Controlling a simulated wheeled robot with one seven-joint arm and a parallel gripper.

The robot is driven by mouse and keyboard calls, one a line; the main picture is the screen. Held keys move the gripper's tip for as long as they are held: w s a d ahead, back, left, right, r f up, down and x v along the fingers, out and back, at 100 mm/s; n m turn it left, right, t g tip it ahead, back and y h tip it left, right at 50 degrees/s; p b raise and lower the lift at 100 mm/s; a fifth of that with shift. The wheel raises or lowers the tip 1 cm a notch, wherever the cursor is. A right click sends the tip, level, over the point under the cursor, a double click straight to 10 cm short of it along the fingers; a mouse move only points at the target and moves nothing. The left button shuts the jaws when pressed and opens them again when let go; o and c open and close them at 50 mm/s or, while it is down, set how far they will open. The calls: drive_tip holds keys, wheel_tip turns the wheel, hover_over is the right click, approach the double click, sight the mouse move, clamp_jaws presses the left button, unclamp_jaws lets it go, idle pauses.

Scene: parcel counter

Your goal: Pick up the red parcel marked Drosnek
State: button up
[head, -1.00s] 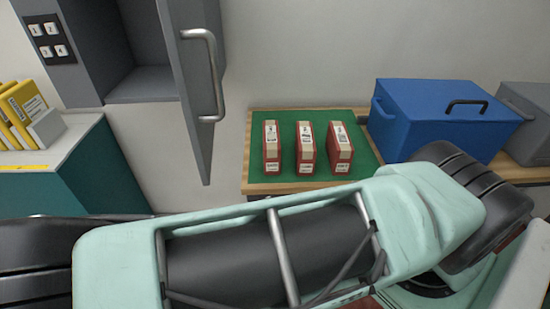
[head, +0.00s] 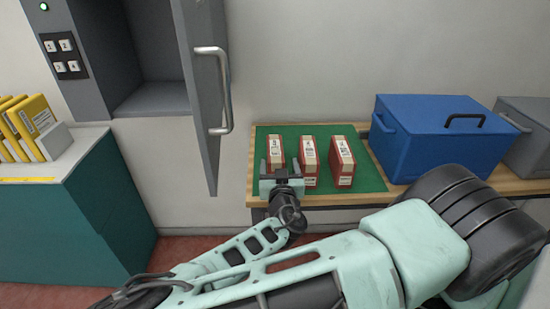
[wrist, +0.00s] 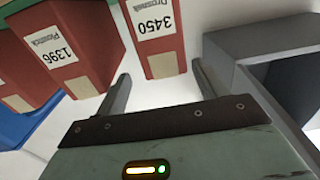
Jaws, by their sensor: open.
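The red parcel marked Drosnek, number 3450, (wrist: 160,45) shows upside down at the top of the wrist view, in line with the gap between my fingers. By its place beside the cabinet it is the leftmost of three red parcels (head: 275,147) in the head view, standing upright on a green mat (head: 372,178). My gripper (head: 280,168) is open and empty just in front of it and partly hides its lower part. In the wrist view my gripper (wrist: 161,72) has its fingers apart; I cannot tell whether the tips reach the parcel's sides.
The middle red parcel (head: 309,160), numbered 1396 in the wrist view, stands close to the right. Another red parcel (head: 342,160) stands beyond it. A blue box (head: 425,140) is right of the mat. An open grey cabinet door (head: 203,110) hangs at left.

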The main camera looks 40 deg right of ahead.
sight(275, 152)
drive_tip(key=p+x, duration=0.1)
drive_tip(key=x, duration=0.1)
drive_tip(key=p+x, duration=0.1)
drive_tip(key=x, duration=0.2)
drive_tip(key=shift+w+a+r, duration=0.15)
drive_tip(key=shift+w, duration=0.2)
drive_tip(key=shift+w+d, duration=0.3)
drive_tip(key=shift+w, duration=0.2)
drive_tip(key=c, duration=1.3)
